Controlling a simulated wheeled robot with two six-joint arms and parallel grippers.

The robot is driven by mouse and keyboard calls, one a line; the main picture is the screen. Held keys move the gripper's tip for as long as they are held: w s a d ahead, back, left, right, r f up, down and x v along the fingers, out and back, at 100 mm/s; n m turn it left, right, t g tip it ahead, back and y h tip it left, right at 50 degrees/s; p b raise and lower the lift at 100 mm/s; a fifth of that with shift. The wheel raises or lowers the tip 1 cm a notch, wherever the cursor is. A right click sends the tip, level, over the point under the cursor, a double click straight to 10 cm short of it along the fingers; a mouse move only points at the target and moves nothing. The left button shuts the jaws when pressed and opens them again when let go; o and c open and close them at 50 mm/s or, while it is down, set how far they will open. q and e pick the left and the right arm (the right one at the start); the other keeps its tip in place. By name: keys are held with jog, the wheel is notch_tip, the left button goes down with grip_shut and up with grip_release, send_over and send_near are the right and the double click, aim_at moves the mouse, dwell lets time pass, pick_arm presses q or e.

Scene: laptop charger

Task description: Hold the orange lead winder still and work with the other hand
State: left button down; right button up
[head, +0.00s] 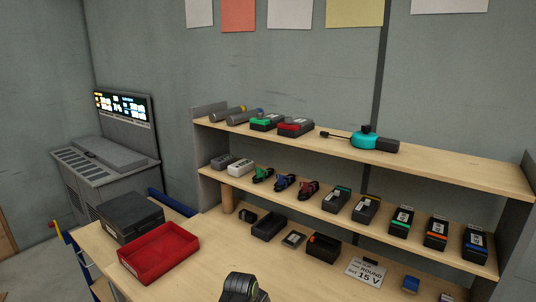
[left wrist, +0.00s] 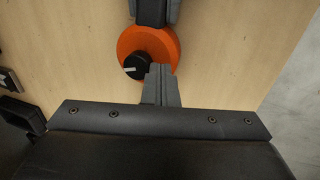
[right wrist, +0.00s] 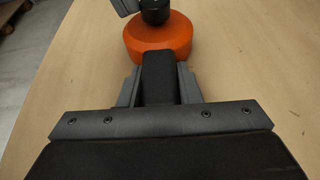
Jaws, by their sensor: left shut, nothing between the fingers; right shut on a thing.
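The orange lead winder (left wrist: 160,45) lies on the wooden table, with a black knob (left wrist: 136,66) carrying a pale mark on its top. In the right wrist view the orange winder (right wrist: 165,38) is straight ahead, and my right gripper (right wrist: 158,68) is shut on its dark handle (right wrist: 159,82). My left gripper (left wrist: 162,70) is shut and empty, its fingertips beside the black knob; I cannot tell whether they touch it. The knob also shows in the right wrist view (right wrist: 155,13). The head view does not show the orange winder.
In the head view a red tray (head: 160,255) and a dark box (head: 128,215) stand at the left. Shelves behind hold a teal tool (head: 368,142), chargers and bundled leads. A "ROUND 15 V" card (head: 366,272) lies on the table. Bare wood surrounds the winder.

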pick_arm(q)
jog(key=shift+w+a, duration=0.45)
dwell(0.3)
jog(key=shift+a, duration=0.1)
jog(key=shift+s+a, duration=0.2)
jog(key=w+v, duration=0.1)
jog(key=v, duration=0.4)
jog(key=shift+d+r, duration=0.35)
jog(key=shift+r, duration=0.2)
jog(key=shift+s+d+f, duration=0.25)
jog(key=shift+d+f, duration=0.15)
jog(key=shift+f, duration=0.6)
jog(key=shift+s+d+f, duration=0.25)
jog(key=shift+d+f, duration=0.1)
jog(key=shift+f, duration=0.65)
jog(key=shift+s+d+f, duration=0.2)
jog(key=shift+d+f, duration=0.2)
jog(key=shift+f, duration=0.6)
jog(key=shift+w, duration=0.25)
